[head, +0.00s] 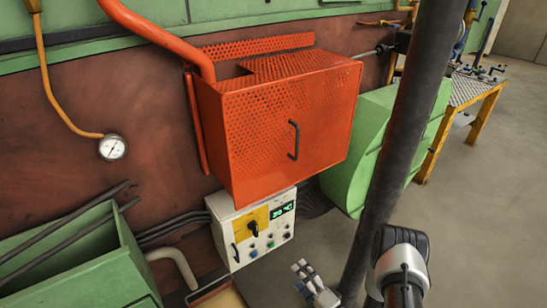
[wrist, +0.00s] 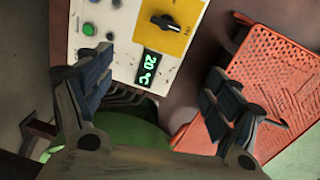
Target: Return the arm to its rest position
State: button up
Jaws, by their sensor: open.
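My gripper (head: 302,276) shows low in the head view, in front of and to the right of the white control box (head: 227,238), apart from it. In the wrist view my gripper (wrist: 158,92) has its two dark fingers spread wide, with nothing between them. Beyond the fingers lies the control box panel (wrist: 108,40), which appears tilted in that view. My arm's grey joint (head: 402,262) is at the lower right of the head view.
An orange perforated housing (head: 290,125) with a handle sits above the control box; it also shows in the wrist view (wrist: 265,75). Green machine parts stand left (head: 85,265) and right (head: 345,150). A yellow-legged workbench (head: 470,90) is at back right. Open floor lies right.

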jog(key=w+d+r+n+g+h, duration=0.2)
jog(key=w+d+r+n+h, duration=0.25)
jog(key=w+r, duration=0.55)
jog(key=s+d+r+n+g+h, duration=0.1)
jog(key=s+d+r+g+h, duration=0.15)
jog(key=r, duration=0.85)
jog(key=s+d+r+n+g+h, duration=0.1)
jog(key=s+d+r+n+h, duration=0.2)
jog(key=r, duration=0.8)
jog(key=s+a+r+g, duration=0.1)
jog(key=s+r, duration=0.1)
jog(key=s, duration=0.8)
jog(key=s+a+r+n+g, duration=0.1)
jog(key=s+a+r, duration=0.1)
jog(key=s, duration=0.8)
jog(key=s+a+r+g, duration=0.2)
jog(key=s+r, duration=0.1)
jog(key=s, duration=0.7)
jog(key=shift+a+r, duration=0.15)
jog(key=shift+r, duration=0.25)
jog(key=shift+c, duration=0.3)
